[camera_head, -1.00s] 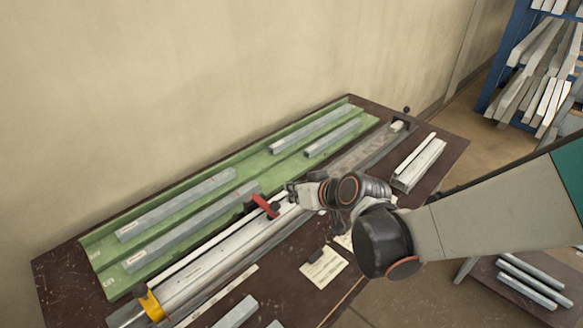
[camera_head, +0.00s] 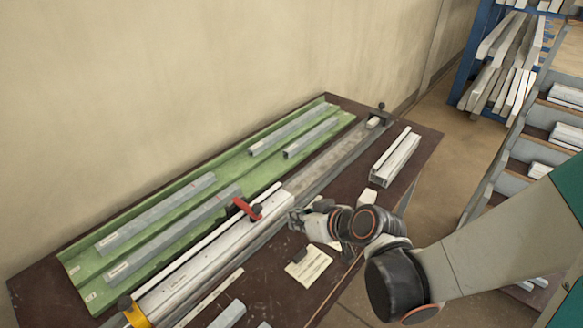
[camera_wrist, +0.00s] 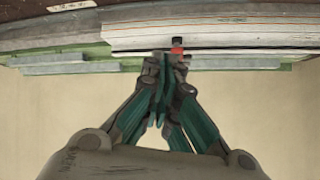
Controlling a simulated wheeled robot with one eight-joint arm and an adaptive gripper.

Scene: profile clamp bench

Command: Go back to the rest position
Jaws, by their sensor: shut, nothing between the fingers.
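My gripper (camera_head: 296,217) is at the right side of the long clamp bed in the head view, just past the red clamp lever (camera_head: 247,208). It is apart from the lever as far as I can tell. In the wrist view my gripper (camera_wrist: 166,62) has its fingers together with nothing between them. The red lever (camera_wrist: 177,50) shows just beyond the fingertips there. A white profile (camera_head: 205,260) lies in the clamp bed, with a yellow clamp (camera_head: 139,310) at its near end.
A green tray (camera_head: 220,172) with several grey profiles lies along the wall. A paper card (camera_head: 309,267) and white profiles (camera_head: 396,158) lie on the dark table (camera_head: 424,145). A blue rack (camera_head: 470,60) and a grey shelf unit (camera_head: 510,145) stand at the right.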

